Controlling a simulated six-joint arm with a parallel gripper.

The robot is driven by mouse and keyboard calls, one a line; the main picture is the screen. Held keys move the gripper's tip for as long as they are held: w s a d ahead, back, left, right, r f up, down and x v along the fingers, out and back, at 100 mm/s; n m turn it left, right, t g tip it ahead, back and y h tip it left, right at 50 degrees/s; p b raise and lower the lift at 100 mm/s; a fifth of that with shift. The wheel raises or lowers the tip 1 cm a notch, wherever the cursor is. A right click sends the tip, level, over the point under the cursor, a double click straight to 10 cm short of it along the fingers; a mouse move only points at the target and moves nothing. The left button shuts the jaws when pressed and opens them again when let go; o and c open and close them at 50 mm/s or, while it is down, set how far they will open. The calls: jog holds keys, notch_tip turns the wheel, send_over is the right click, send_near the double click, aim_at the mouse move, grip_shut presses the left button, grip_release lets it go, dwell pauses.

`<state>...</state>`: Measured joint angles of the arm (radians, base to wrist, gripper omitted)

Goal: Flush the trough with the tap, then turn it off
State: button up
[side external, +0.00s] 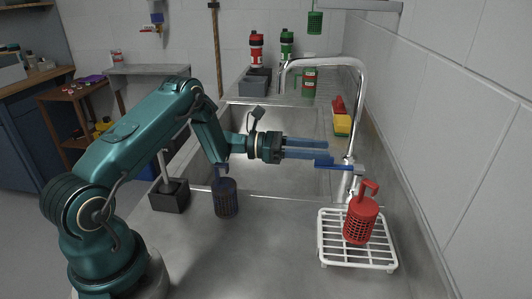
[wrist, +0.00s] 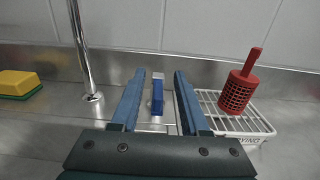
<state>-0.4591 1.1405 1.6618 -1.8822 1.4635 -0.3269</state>
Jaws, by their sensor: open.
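The tap (side external: 357,110) is a tall chrome gooseneck at the right side of the steel trough (side external: 285,178), its spout arching over the basin. Its column also shows in the wrist view (wrist: 80,40). The tap's blue lever (side external: 338,165) stands low by the column foot. In the wrist view the blue lever (wrist: 157,97) appears between my two fingers, with gaps on both sides. My gripper (side external: 328,148) is open and empty, its long blue fingers reaching toward the lever. No water stream is visible from the spout. The trough floor is partly hidden by my arm.
A red mesh basket (side external: 360,222) stands on a white drying rack (side external: 338,259) right of the lever. A dark blue mesh cup (side external: 226,200) is by the trough's near edge. A yellow-green sponge (wrist: 18,84) lies beyond the tap. The tiled wall bounds the right side.

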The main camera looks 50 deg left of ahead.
aim_at(336, 166)
notch_tip(336, 166, down, 3)
jog(key=shift+r, duration=0.2)
jog(key=shift+w+d+f, duration=0.15)
jog(key=shift+d, duration=0.05)
jog(key=shift+x, duration=2.35)
grip_shut()
